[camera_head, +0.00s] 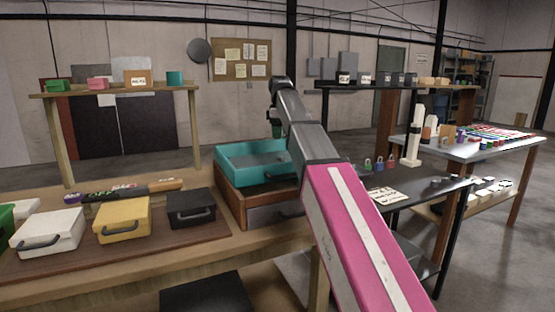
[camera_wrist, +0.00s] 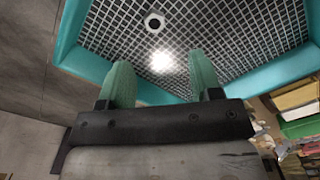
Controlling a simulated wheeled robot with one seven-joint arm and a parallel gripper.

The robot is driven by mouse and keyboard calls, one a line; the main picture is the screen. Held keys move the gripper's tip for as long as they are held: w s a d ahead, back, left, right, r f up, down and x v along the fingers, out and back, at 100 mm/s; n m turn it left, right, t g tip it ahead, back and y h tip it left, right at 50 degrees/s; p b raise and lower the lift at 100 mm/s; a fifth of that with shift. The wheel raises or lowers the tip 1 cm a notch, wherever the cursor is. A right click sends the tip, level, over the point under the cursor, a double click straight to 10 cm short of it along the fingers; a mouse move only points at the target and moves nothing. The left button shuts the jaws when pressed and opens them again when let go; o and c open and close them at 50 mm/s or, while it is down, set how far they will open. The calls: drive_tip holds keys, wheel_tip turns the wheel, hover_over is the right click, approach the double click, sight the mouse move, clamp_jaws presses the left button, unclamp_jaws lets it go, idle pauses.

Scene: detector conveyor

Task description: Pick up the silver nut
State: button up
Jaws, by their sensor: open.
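The silver nut (camera_wrist: 155,22), a small ring with a dark hole, lies on the dark mesh floor of the teal tray (camera_wrist: 288,77) in the wrist view. I cannot make the nut out in the head view. My gripper (camera_wrist: 161,76) has two green fingers spread apart with nothing between them. The nut is beyond the fingertips, roughly in line with the gap between them. In the head view my gripper (camera_head: 277,131) hangs at the far side of the teal tray (camera_head: 232,177), mostly hidden by my arm.
The tray sits on a wooden drawer box (camera_head: 230,193). White, yellow (camera_head: 122,220) and black (camera_head: 190,208) lidded boxes stand to its left. A shelf (camera_head: 110,91) rises behind at left. A dark table (camera_head: 420,190) with padlocks is at right. A bright glare spot falls on the mesh.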

sight(280, 157)
wheel_tip(280, 157, down, 4)
drive_tip(key=shift+r, duration=0.1)
drive_tip(key=shift+w+d+f, duration=0.1)
drive_tip(key=shift+w+f, duration=0.05)
drive_tip(key=shift+f, duration=1.2)
drive_tip(key=shift+w+d+f, duration=0.1)
drive_tip(key=shift+w+f, duration=0.05)
drive_tip(key=shift+f, duration=1.2)
drive_tip(key=c, duration=1)
